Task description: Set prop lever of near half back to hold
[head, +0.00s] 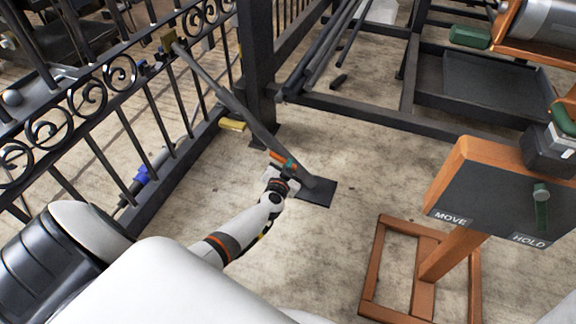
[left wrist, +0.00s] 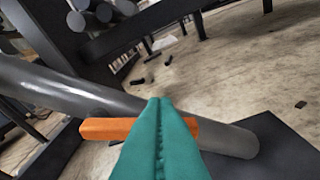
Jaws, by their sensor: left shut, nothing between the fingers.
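A long grey prop bar (head: 225,95) slants from the scroll gate (head: 75,112) down to a dark floor plate (head: 317,193). A short orange lever (head: 275,156) sits across the bar near its lower end. In the left wrist view the orange lever (left wrist: 108,128) shows on both sides of my teal fingers, and the grey bar (left wrist: 60,92) runs behind. My left gripper (head: 288,164) is shut and empty, right at the lever; its fingers (left wrist: 160,110) hide the lever's middle. I cannot tell whether they touch it. My right gripper is not in view.
An orange stand (head: 400,312) carries a dark panel (head: 490,200) marked MOVE and HOLD; its green handle (head: 542,210) hangs down near HOLD. A dark post (head: 257,70) stands behind the bar. A dark frame (head: 400,113) crosses the back. Floor between plate and stand is clear.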

